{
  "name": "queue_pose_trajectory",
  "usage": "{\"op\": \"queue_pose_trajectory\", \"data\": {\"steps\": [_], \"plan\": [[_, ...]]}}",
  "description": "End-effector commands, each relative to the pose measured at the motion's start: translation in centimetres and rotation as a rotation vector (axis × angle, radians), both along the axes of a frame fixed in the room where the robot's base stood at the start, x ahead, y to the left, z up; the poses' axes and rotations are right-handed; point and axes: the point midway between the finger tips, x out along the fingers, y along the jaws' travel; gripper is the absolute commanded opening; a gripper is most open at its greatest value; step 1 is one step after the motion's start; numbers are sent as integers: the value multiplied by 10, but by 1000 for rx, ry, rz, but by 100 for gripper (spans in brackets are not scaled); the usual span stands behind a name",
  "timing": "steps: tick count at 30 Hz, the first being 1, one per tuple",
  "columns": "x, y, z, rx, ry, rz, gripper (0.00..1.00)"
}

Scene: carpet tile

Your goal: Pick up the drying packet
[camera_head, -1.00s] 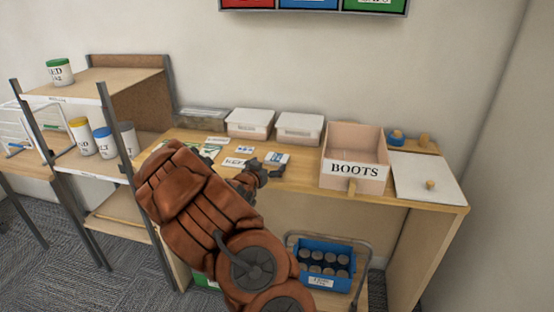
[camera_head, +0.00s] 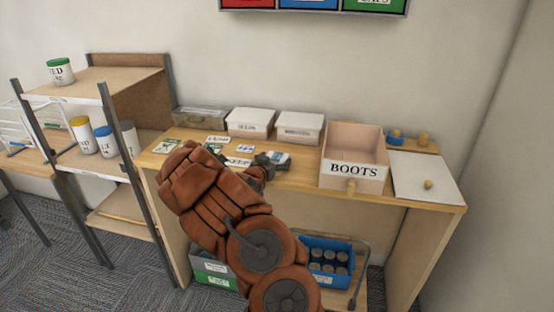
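My brown arm hides part of the bench's front left.
Several flat cards (camera_head: 218,139) lie left of the packet. Two lidded white boxes (camera_head: 251,122) stand behind. The open BOOTS box (camera_head: 353,170) stands right, beside a white lid (camera_head: 425,178). A shelf rack (camera_head: 92,80) stands left. A blue crate (camera_head: 327,283) sits below.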

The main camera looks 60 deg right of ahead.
Motion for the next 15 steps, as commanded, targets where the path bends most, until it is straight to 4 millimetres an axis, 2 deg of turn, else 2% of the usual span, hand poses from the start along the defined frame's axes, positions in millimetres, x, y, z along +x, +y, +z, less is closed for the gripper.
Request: {"op": "queue_pose_trajectory", "data": {"steps": [1,10,15], "plan": [[0,0,0,0,0,0,83],[0,0,0,0,0,0,52],[0,0,0,0,0,0,50]]}}
